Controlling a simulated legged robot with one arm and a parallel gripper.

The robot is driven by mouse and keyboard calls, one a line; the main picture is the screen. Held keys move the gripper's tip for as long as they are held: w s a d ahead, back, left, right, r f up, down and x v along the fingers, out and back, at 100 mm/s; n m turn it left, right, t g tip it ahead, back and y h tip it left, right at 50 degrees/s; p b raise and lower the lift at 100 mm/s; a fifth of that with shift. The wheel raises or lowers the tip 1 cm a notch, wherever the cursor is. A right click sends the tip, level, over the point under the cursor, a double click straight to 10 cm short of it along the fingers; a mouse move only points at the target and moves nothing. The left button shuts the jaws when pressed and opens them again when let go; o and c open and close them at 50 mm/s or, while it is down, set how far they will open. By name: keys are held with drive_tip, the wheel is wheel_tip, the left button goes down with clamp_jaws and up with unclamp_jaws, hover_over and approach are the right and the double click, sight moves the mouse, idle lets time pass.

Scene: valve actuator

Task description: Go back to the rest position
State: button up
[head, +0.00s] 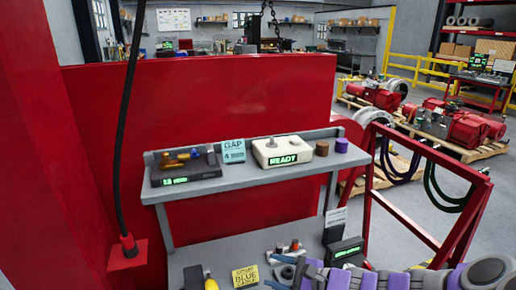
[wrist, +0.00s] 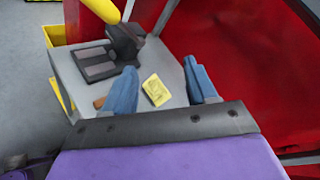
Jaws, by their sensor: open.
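My gripper (wrist: 163,88) shows in the wrist view with its two blue fingers spread apart and nothing between them. It hangs over a grey shelf (wrist: 88,50) that holds a yellow note (wrist: 155,89) and a dark device. In the head view my arm lies across the bottom right, in front of the lower shelf (head: 228,250).
The upper shelf (head: 240,171) holds a white box reading READY (head: 283,151), a black device (head: 186,172), a blue GAP note (head: 233,151) and two small cylinders. A red rail frame (head: 412,225) stands at right. A black cable (head: 125,140) hangs at left.

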drive_tip(key=s+a+r+n+g+h, duration=0.1)
drive_tip(key=s+a+n+g, duration=0.25)
drive_tip(key=s+n, duration=0.4)
drive_tip(key=s+a+r+n+g+h, duration=0.1)
drive_tip(key=s+a+n+g+h, duration=0.25)
drive_tip(key=s, duration=0.65)
drive_tip(key=s+d+n+g+h, duration=0.2)
drive_tip(key=s+d+n+h, duration=0.3)
drive_tip(key=s+d+h, duration=0.3)
drive_tip(key=s+d, duration=0.4)
drive_tip(key=d, duration=0.4)
drive_tip(key=shift+s+r, duration=0.3)
drive_tip(key=shift+r, duration=0.05)
